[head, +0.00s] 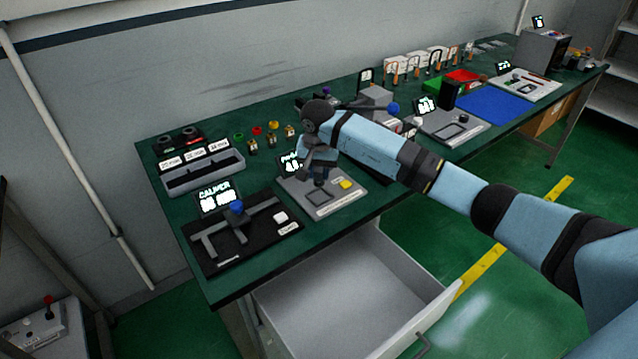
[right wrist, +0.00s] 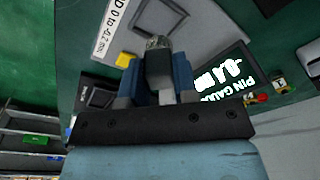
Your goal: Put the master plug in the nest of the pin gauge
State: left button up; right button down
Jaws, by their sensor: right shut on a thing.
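The pin gauge is a grey plate (head: 338,207) with a yellow button and a small lit screen (head: 290,162) at its back left. A square recess, apparently its nest, is outlined on the plate. The plate also shows in the right wrist view (right wrist: 195,22), with its screen (right wrist: 222,78) upside down. My right gripper (head: 322,174) points down over the pin gauge. In the wrist view its blue fingers (right wrist: 166,75) are shut on a dark grey piece with a metallic end, seemingly the master plug (right wrist: 158,58). Its lower end and any contact with the plate cannot be told. My left gripper is out of view.
A black caliper station (head: 255,247) with a blue-topped part stands left of the pin gauge. A labelled grey bin (head: 203,176) and several small coloured-top plugs stand behind. An open drawer (head: 345,290) juts out below the bench front. A blue mat (head: 495,106) lies farther right.

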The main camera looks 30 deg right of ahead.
aim_at(319, 180)
notch_tip(319, 180, down, 4)
jog(key=shift+f, duration=0.25)
jog(key=c, duration=1.3)
grip_release()
jog(key=shift+f, duration=0.15)
jog(key=o, duration=0.4)
